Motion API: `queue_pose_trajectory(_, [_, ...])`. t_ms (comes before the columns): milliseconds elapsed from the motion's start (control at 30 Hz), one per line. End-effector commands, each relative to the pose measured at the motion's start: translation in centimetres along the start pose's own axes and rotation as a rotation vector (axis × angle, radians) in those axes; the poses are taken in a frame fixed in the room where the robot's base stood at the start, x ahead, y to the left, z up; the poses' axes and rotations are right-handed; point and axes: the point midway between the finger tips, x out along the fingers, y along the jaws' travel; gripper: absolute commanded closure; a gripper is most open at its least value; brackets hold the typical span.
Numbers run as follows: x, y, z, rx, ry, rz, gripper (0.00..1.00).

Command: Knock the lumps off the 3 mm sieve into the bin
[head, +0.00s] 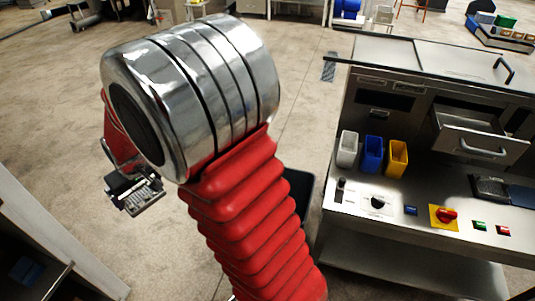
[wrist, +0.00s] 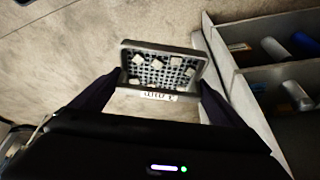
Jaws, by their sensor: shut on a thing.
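The sieve (wrist: 161,68) is a grey rectangular frame with a dark mesh and a pale label on its near edge; the label is too small to read surely. Several whitish lumps (wrist: 156,64) lie on the mesh. My gripper (wrist: 158,88) is shut on the sieve, with a dark finger at each side. In the head view, the sieve (head: 140,193) hangs in the air above the floor at the left, slightly tilted, beside my red arm. Small white, blue and yellow containers (head: 372,154) stand on the steel machine at the right; I cannot tell which thing is the bin.
The steel machine (head: 420,240) has an open drawer (head: 480,135), a red-and-yellow switch (head: 444,216) and buttons. A shelf unit (wrist: 255,75) with blue and white items stands right in the wrist view. A pale panel (head: 60,235) is at lower left. Bare floor lies between.

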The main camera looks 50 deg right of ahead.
Motion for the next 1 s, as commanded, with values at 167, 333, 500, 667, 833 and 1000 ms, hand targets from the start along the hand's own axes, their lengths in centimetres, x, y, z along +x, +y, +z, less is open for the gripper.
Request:
queue_pose_trajectory(167, [0.4,1.1,-0.2,0.026,-0.002,0.01,0.35])
queue_pose_trajectory(333, [1.9,4.7,-1.0,0.122,-0.012,0.049,0.35])
queue_pose_trajectory(500, [4.3,11.0,-1.5,0.281,-0.025,0.113,0.35])
queue_pose_trajectory(667, [6.5,17.4,-1.4,0.438,-0.031,0.176,0.35])
queue_pose_trajectory(833, [8.6,24.2,-0.5,0.6,-0.033,0.242,0.35])
queue_pose_trajectory(1000, [10.6,30.8,1.4,0.756,-0.033,0.306,0.35])
